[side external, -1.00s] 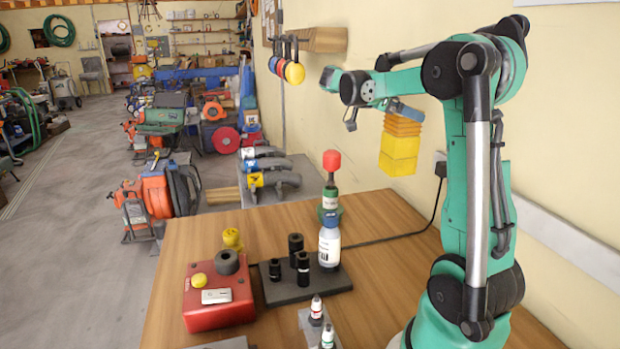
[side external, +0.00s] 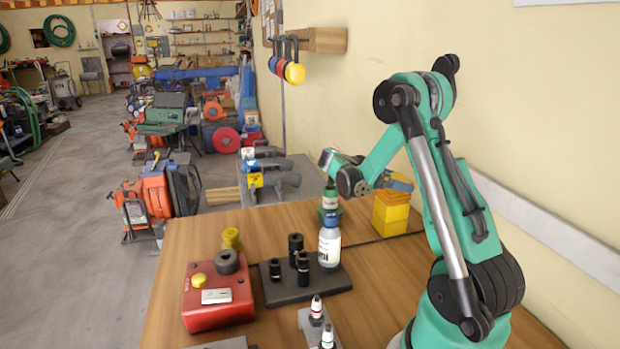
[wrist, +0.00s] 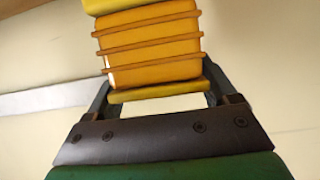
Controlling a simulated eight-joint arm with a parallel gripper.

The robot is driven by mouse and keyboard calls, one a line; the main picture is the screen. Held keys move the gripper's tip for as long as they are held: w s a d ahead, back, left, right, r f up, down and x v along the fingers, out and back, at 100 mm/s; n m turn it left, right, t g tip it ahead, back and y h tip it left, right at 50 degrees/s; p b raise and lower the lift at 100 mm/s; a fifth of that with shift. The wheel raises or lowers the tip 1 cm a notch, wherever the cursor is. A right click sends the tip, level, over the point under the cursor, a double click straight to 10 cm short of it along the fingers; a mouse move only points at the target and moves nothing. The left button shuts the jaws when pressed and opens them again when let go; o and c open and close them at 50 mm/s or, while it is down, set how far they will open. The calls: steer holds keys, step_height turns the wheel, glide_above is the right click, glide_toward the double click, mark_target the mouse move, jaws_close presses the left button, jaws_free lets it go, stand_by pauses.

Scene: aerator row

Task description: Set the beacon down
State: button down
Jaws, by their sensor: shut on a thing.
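The beacon (side external: 391,213), a yellow block with an orange ribbed part, hangs below my gripper (side external: 398,184) at the right rear of the wooden table in the side view. Its underside is at or close to the tabletop; I cannot tell whether it touches. In the wrist view the beacon's orange ribs and yellow ends (wrist: 150,45) show between the two fingers of my gripper (wrist: 160,92), which is shut on it. The far end of the beacon is cut off by the top of the wrist view.
A white bottle (side external: 330,248) with blue and green parts above stands on a dark base (side external: 330,283) with several black cylinders. A red box (side external: 218,305) with a yellow button is at left. Small bottles (side external: 316,308) stand in front. The table right of the bottle (side external: 375,275) is clear.

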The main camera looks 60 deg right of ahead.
jaws_free()
steer(key=shift+f, duration=0.1)
steer(key=shift+w+a+r, duration=0.2)
steer(key=shift+r, duration=0.05)
steer(key=v, duration=1.1)
steer(key=w+a+f+n+t+y, duration=0.1)
steer(key=w+a+n+t+y, duration=0.1)
steer(key=a+n+t+y, duration=0.7)
steer(key=a+n+t, duration=0.7)
steer(key=a+n, duration=1)
steer(key=n, duration=0.1)
steer(key=shift+f+t+y, duration=0.2)
steer(key=shift+t+y, duration=0.1)
steer(key=shift+t, duration=0.1)
